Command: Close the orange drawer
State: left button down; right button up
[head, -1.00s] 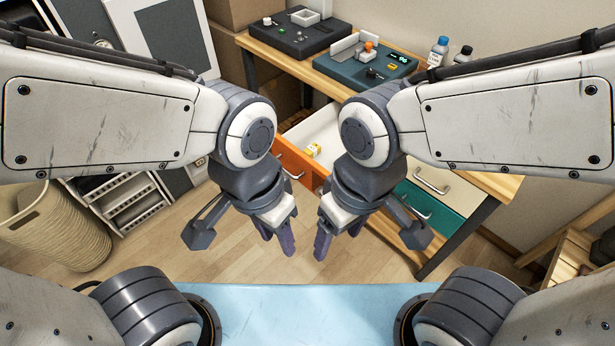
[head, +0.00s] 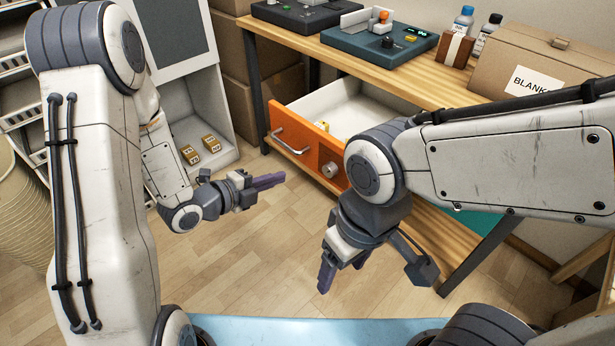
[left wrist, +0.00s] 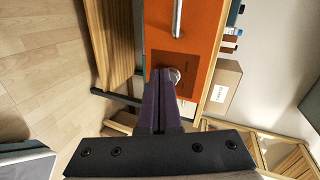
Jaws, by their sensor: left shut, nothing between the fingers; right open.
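The orange drawer (head: 305,146) is pulled open from under the wooden workbench (head: 345,62). Its front has a metal bar handle (head: 290,139) and a round metal knob (head: 329,170); a small yellow item (head: 322,126) lies inside. In the left wrist view the orange front (left wrist: 186,48) lies beyond the fingers, its lower part hidden by them. My left gripper (head: 272,180) is shut and empty, pointing right, in front of and below the drawer front. My right gripper (head: 325,276) is open and empty, pointing down in front of the bench, its arm covering the drawer's right part.
Dark devices (head: 380,42), bottles (head: 463,22) and a cardboard box (head: 540,72) stand on the bench. A grey cabinet (head: 205,110) with small yellow boxes (head: 211,143) is at the left. The wooden floor (head: 240,270) before the drawer is clear.

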pick_arm(q)
notch_tip(320, 180, down, 2)
jog(key=s+a+m+t+h+b, duration=0.1)
jog(key=a+t+h+b, duration=0.1)
jog(key=t+h+b, duration=0.1)
jog(key=b, duration=1.2)
send_near(316, 153)
jog(key=x, duration=0.7)
pick_arm(e)
notch_tip(316, 153, down, 16)
jog(key=shift+f, duration=0.1)
